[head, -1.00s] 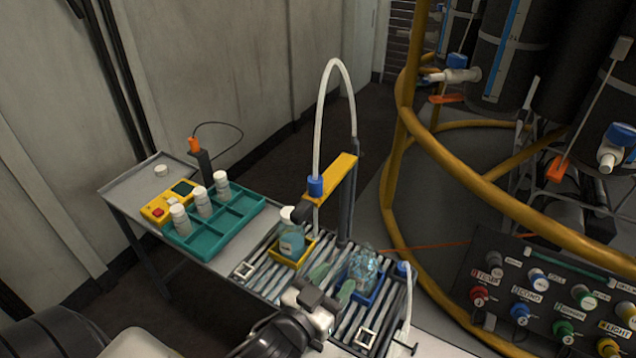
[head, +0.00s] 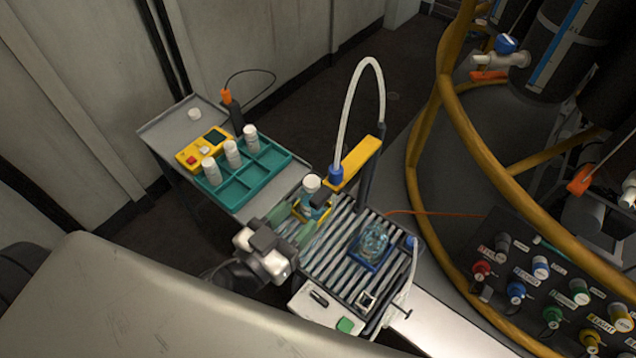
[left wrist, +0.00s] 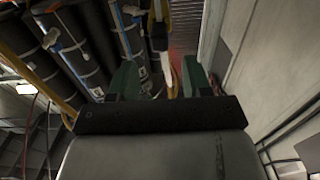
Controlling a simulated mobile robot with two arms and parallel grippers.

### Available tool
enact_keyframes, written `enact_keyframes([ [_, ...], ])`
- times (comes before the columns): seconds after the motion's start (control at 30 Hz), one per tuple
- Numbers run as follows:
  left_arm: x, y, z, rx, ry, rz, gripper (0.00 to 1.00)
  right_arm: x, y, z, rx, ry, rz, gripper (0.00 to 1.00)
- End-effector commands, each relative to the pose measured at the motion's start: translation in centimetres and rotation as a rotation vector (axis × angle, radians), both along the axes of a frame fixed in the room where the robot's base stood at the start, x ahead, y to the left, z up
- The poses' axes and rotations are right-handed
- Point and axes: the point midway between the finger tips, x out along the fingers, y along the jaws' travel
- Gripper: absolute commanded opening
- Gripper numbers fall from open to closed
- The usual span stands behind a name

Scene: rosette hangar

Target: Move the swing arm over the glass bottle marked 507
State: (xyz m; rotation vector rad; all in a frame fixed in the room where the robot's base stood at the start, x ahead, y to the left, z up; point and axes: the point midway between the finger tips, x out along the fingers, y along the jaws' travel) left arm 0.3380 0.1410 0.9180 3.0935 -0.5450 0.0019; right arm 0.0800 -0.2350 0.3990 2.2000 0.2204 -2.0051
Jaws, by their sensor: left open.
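The swing arm (head: 357,160) is a yellow bar on a dark post, with a blue nozzle (head: 336,175) and a white hose looping above. Its free end is close to a white-capped bottle (head: 312,184) in a yellow holder on the roller rack. A second, clear bluish bottle (head: 374,238) stands in a blue holder to the right. I cannot read a 507 mark on either. My left gripper (head: 293,229) is open and empty, left of the swing arm and near the yellow holder. Its green fingers (left wrist: 160,80) stand apart in the left wrist view. My right gripper is not in view.
A teal tray (head: 235,190) with several white bottles and a yellow device (head: 203,150) are on the side table. A yellow tubular rail (head: 425,130) and a knob panel (head: 540,295) stand to the right. A control box (head: 322,305) sits at the rack's front.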

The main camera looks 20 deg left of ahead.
Motion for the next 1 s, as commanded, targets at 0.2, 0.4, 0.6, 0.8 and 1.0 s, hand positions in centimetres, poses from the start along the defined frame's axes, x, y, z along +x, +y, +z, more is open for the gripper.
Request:
enact_keyframes([
  [0.2,3.5,-1.3,0.5,0.002,-0.003,-0.001,0.49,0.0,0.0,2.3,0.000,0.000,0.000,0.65],
  [0.4,5.8,-2.1,0.3,0.002,-0.002,0.000,0.49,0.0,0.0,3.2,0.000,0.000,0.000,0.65],
  [0.6,6.6,-2.4,0.1,0.000,0.000,0.000,0.49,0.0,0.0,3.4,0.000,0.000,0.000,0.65],
  [0.8,6.6,-2.4,0.0,0.000,0.001,0.000,0.49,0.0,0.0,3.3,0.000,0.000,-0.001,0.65],
  [1.0,6.6,-2.4,0.0,0.000,0.001,0.000,0.24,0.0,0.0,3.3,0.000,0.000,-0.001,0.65],
])
